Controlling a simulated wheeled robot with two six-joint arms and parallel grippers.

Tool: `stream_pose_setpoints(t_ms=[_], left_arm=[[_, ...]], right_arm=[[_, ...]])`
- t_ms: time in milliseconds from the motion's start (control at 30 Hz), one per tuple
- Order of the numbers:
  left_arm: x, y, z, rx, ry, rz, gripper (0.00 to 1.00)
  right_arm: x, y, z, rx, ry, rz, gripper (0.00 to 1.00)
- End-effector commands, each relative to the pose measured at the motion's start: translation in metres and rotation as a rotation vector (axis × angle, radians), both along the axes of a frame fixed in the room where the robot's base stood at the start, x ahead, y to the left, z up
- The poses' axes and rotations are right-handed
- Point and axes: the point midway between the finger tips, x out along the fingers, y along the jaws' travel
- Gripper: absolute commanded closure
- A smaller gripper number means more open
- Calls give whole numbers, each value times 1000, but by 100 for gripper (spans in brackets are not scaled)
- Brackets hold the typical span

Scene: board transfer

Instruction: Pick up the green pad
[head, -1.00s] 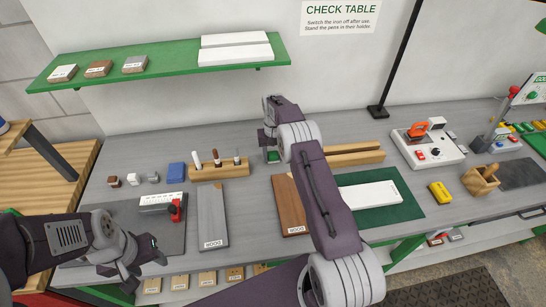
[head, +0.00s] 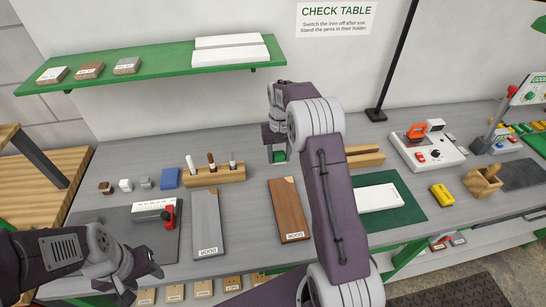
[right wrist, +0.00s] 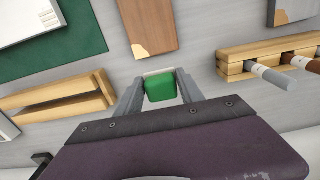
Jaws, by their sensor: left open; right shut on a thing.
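The green pad (head: 279,156) is a small green block. It shows between the fingers of my right gripper (head: 278,153), which is shut on it. In the right wrist view the green pad (right wrist: 160,88) sits between the two fingertips of the right gripper (right wrist: 158,92). It appears held above the grey table, behind the brown wooden board. My left gripper (head: 143,276) is open and empty at the lower left, near the table's front edge.
A wooden pen holder (head: 214,176) with several pens stands left of the pad. A brown board (head: 288,210) and a grey board (head: 206,222) lie in front. A slotted wooden block (head: 365,157) and a green mat (head: 412,212) are to the right. A green shelf (head: 150,75) hangs above.

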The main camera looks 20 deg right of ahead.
Motion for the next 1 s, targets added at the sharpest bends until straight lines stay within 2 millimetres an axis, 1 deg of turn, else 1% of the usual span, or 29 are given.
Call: stream_pose_setpoints(t_ms=[33,100,300,500,733,767,800,867,900,1000], left_arm=[[0,0,-6,0,0,0,50],[0,0,-9,0,0,0,50],[0,0,-14,0,0,0,50],[0,0,-15,0,0,0,50],[0,0,-15,0,0,0,50],[0,0,-15,0,0,0,50],[0,0,-15,0,0,0,50],[0,0,-15,0,0,0,50],[0,0,-15,0,0,0,50],[0,0,-15,0,0,0,50]], right_arm=[[-9,-1,3,-1,-2,-1,94],[-21,-2,11,-1,-2,-1,94],[-46,-5,26,0,0,-1,94],[-55,-5,32,0,0,0,94],[-55,-5,32,0,1,0,94],[-55,-5,32,0,1,0,58],[-55,-5,32,0,1,0,69],[-55,-5,32,0,1,0,86],[-55,-5,32,0,1,0,88],[-53,-6,32,0,1,-1,88]])
